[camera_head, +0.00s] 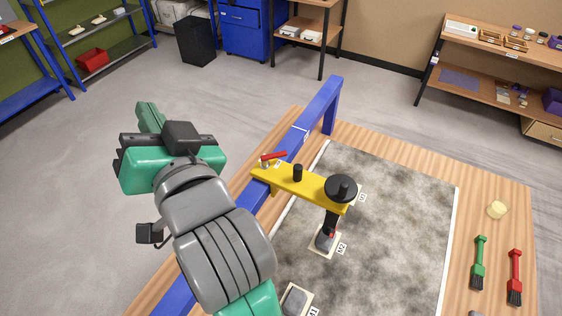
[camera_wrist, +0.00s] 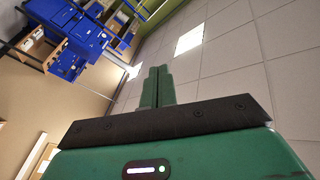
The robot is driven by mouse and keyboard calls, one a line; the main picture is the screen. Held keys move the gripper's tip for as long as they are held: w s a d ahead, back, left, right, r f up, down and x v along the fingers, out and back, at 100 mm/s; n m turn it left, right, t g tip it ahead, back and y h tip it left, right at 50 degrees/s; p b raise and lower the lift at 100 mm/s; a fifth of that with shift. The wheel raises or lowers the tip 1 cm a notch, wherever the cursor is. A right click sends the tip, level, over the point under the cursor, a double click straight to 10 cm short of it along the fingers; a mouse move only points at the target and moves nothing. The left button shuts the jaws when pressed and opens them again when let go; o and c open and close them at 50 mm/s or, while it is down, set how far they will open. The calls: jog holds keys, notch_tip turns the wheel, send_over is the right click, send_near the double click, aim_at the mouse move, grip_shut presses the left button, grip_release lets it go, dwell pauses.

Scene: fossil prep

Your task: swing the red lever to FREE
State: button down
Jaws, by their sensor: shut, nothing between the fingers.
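The red lever (camera_head: 273,157) is a short handle at the left end of the yellow arm (camera_head: 305,187), beside the blue rail (camera_head: 308,122). Small labels sit near it, too small to read, so I cannot tell which setting it points to. My gripper (camera_head: 147,116) is up at the left, apart from the lever and pointing away from the table. In the wrist view my gripper's green fingers (camera_wrist: 156,87) are together with nothing between them. The lever does not show in the wrist view.
The yellow arm carries a black knob (camera_head: 298,172) and a black handwheel (camera_head: 341,188) over a grey mat (camera_head: 400,210). A green brush (camera_head: 480,262), a red brush (camera_head: 515,275) and a pale yellow piece (camera_head: 497,210) lie at right. Open floor lies left of the table.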

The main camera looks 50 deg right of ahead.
jog(key=s+d+f+m+g+b, duration=0.1)
jog(key=s+d+f+m+g, duration=0.2)
jog(key=d+f, duration=0.9)
jog(key=s+d+f+m+g+b, duration=0.1)
jog(key=s+d+f+m+g, duration=0.2)
jog(key=d+f+m+g, duration=0.4)
jog(key=d+f+m, duration=0.5)
jog(key=f, duration=0.7)
jog(key=shift+s+d+g, duration=0.2)
jog(key=shift+d+g, duration=0.1)
jog(key=shift+f, duration=0.1)
jog(key=x, duration=0.9)
jog(key=shift+w+f+p, duration=0.15)
jog(key=shift+w+p, duration=0.1)
jog(key=shift+p, duration=0.15)
jog(key=w+d, duration=0.2)
jog(key=w, duration=0.1)
jog(key=shift+f, duration=0.1)
jog(key=shift+w+d+f+p, duration=0.1)
jog(key=shift+w+d+p, duration=0.15)
jog(key=shift+p, duration=0.05)
jog(key=shift+d, duration=0.1)
